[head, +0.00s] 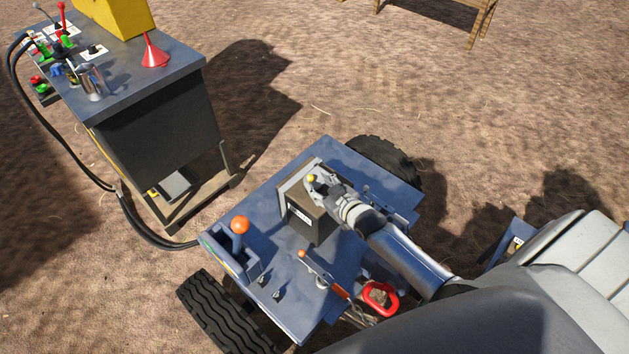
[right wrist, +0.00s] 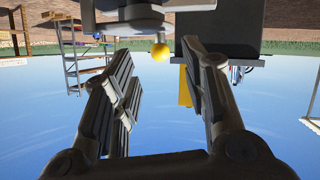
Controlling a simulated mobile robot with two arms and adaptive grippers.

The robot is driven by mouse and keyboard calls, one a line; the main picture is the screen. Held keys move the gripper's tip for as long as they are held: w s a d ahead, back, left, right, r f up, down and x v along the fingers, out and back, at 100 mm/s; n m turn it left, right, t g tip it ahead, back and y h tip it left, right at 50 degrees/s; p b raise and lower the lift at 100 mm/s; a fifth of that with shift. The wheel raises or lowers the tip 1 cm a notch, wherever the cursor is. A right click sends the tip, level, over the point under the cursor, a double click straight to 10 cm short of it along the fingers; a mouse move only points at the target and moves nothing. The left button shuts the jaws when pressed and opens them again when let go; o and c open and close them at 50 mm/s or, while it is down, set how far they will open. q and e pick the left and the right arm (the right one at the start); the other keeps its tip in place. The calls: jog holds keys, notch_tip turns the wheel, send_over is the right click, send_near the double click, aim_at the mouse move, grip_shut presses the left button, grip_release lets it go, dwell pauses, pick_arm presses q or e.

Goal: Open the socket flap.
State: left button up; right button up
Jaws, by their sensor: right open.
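A dark box (head: 304,222) with a light frame and a small label stands on the blue deck (head: 345,255) of a wheeled machine. A small yellow ball knob (head: 311,178) shows at the box's top; it also shows in the right wrist view (right wrist: 160,52). My right gripper (head: 318,184) is over the top of the box. In the wrist view its two fingers are spread open, with the knob between their tips and apart from both. I cannot clearly make out the socket flap; my gripper and arm cover part of the box. My left gripper is out of view.
An orange-knobbed lever (head: 240,226), an orange-ended handle (head: 318,268) and a red ring (head: 381,299) are near the box. A dark cabinet (head: 160,125) with a red funnel (head: 154,51) stands at the upper left, with black hoses beside it. Open dirt ground lies at the upper right.

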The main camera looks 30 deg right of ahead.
aim_at(312, 179)
jog(key=shift+x, duration=1.85)
grip_shut()
